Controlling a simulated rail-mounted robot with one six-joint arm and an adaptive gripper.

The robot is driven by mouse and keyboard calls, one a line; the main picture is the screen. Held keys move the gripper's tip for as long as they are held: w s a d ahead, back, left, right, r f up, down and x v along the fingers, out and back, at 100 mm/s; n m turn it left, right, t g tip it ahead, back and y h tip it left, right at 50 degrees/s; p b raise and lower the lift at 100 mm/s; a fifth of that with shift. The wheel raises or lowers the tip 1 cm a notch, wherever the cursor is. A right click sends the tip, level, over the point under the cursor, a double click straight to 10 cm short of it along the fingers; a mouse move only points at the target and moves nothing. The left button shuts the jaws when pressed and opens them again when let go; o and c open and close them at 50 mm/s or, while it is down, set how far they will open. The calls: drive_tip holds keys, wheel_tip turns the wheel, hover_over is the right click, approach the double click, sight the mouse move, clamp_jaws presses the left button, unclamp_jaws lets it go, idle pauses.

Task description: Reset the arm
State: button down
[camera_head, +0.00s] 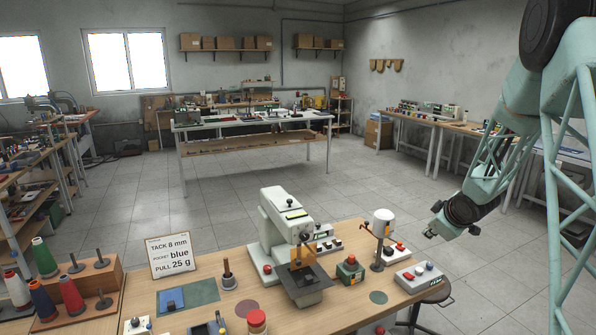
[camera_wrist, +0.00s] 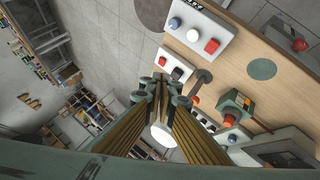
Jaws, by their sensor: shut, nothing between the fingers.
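My gripper (camera_head: 440,229) hangs at the end of my mint-green arm at the right of the head view. It is in the air beyond the right end of the workbench, apart from everything on it. In the wrist view my gripper (camera_wrist: 168,90) shows its fingers closed together, with nothing held between the tips. A white round top (camera_wrist: 163,134) shows partly behind the fingers there.
The wooden workbench (camera_head: 205,262) bears a pale sewing-type machine (camera_head: 286,228), a white-topped post (camera_head: 383,222), a control box with buttons (camera_head: 420,277) and a sign (camera_head: 171,256). A stool (camera_head: 436,291) stands beneath my gripper's side. Open floor (camera_head: 330,190) lies behind.

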drive_tip(key=s+a+r+m+g+h, duration=0.1)
drive_tip(key=s+a+r+m, duration=0.3)
drive_tip(key=s+r, duration=0.75)
drive_tip(key=s+a+r+m+g+h, duration=0.1)
drive_tip(key=s+a+r, duration=0.5)
drive_tip(key=s+r, duration=0.6)
drive_tip(key=s+a+m+g+y, duration=0.1)
drive_tip(key=s+a, duration=0.4)
drive_tip(key=s, duration=0.8)
drive_tip(key=s+a+r+m+g, duration=0.1)
drive_tip(key=s+a, duration=0.4)
drive_tip(key=s, duration=0.9)
drive_tip(key=s+a+m+y, duration=0.1)
drive_tip(key=s+a, duration=0.5)
drive_tip(key=s, duration=0.8)
drive_tip(key=shift+r+m+g+y, duration=0.25)
drive_tip(key=shift+m+g+y, duration=0.05)
drive_tip(key=shift+g, duration=0.1)
